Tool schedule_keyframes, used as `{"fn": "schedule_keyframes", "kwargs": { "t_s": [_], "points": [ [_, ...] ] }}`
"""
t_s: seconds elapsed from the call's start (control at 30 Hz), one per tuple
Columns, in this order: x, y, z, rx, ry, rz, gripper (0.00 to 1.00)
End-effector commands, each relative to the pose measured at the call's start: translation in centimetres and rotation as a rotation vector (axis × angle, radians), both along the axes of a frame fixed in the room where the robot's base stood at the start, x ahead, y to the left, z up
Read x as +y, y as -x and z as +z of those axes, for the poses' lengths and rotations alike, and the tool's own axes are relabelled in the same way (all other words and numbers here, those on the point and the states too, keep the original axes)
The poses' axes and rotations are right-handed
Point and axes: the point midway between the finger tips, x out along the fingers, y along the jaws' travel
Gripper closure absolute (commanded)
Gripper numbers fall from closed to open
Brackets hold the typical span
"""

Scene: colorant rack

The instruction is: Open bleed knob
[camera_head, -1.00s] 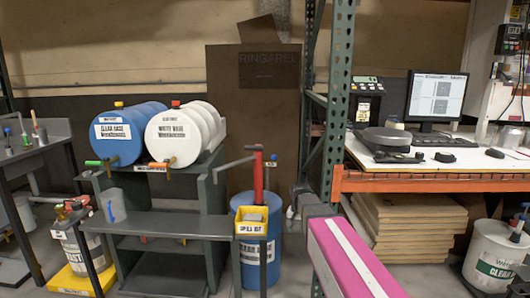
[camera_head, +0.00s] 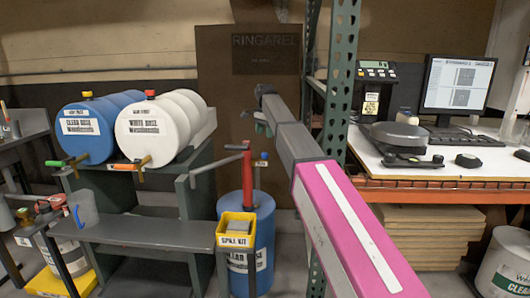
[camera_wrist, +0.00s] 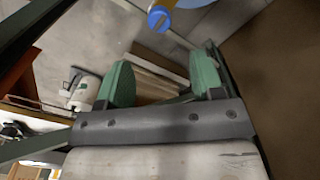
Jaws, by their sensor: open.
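A small blue round knob (camera_wrist: 158,18) on a yellow stem shows at the top of the wrist view. In the head view, a small blue knob (camera_head: 264,156) stands beside the red pump (camera_head: 247,178) on the blue drum (camera_head: 262,225). No label marks it as the bleed knob. My gripper (camera_wrist: 161,75) is open, with two green fingers apart and nothing between them. The blue knob lies beyond the fingertips, not touching them. In the head view my gripper (camera_head: 262,122) is above the pump, near the brown panel.
A yellow spill kit bin (camera_head: 236,229) sits in front of the drum. A green rack post (camera_head: 338,85) and a bench (camera_head: 450,168) with a scale and monitor stand right of my arm. Blue and white base drums (camera_head: 150,133) lie on a rack at left.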

Motion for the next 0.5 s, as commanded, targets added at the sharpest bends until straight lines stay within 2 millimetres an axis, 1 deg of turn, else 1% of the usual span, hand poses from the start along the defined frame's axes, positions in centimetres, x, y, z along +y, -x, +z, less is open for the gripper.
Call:
{"fn": "schedule_keyframes", "kwargs": {
  "t_s": [0.3,0.5],
  "points": [
    [-0.1,0.1,-5.6,0.002,0.001,0.001,0.39],
    [-0.1,0.1,-8.5,0.001,0.0,0.001,0.39]
  ]
}}
